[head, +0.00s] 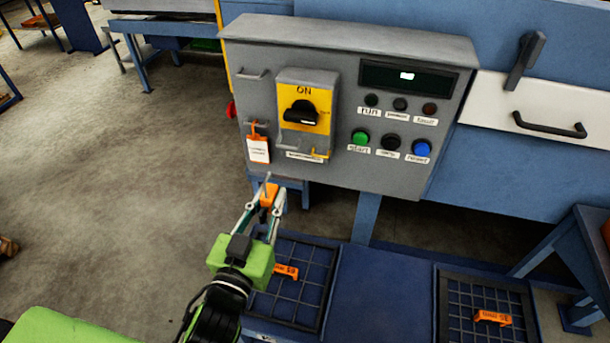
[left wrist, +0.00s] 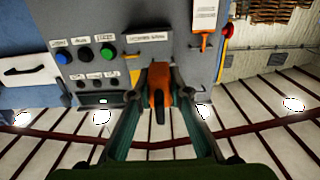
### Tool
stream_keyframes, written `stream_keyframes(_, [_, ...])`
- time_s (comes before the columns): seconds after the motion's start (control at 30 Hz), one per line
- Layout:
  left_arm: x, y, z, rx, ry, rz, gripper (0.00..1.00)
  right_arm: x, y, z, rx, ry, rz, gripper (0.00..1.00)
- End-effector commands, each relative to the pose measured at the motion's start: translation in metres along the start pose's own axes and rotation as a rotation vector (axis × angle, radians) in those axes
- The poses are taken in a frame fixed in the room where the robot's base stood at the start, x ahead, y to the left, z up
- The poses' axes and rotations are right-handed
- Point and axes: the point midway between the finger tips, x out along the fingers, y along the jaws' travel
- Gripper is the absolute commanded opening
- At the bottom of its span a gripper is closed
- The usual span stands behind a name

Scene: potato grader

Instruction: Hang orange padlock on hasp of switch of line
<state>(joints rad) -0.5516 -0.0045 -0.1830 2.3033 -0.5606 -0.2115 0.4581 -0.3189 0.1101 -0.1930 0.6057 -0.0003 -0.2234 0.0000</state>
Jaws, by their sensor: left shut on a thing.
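The orange padlock (head: 267,195) is held between the fingertips of my left gripper (head: 265,205), in front of and below the grey control box. The padlock also shows in the left wrist view (left wrist: 159,84), between both fingers. The line switch (head: 303,113) is a black rotary knob on a yellow plate marked ON. A yellow hasp (head: 321,153) sits at the lower right below the switch plate. The padlock is apart from the hasp in the head view. In the wrist view the padlock and fingers cover part of the switch. My right gripper is not in view.
The grey control box (head: 258,98) carries several buttons and a display on the right. A white tag (head: 258,149) hangs from a hook at its left. Orange labelled pieces (head: 493,318) lie on dark grid trays below. Open floor lies to the left.

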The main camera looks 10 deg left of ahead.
Motion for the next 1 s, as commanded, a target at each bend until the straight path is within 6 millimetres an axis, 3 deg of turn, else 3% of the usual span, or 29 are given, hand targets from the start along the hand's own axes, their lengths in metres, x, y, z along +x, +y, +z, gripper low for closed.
stream_keyframes(0.17, [-0.006,-0.010,0.005,0.008,0.004,-0.005,0.00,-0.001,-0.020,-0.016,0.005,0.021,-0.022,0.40])
stream_keyframes(0.3, [0.001,-0.010,0.004,0.008,0.007,-0.004,0.00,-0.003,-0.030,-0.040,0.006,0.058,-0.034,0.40])
stream_keyframes(0.4, [0.009,-0.010,0.004,0.008,0.005,-0.004,0.00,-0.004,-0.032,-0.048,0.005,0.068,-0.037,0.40])
stream_keyframes(1.0, [0.057,-0.010,0.004,0.008,0.006,-0.004,0.00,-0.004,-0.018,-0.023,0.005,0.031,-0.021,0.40])
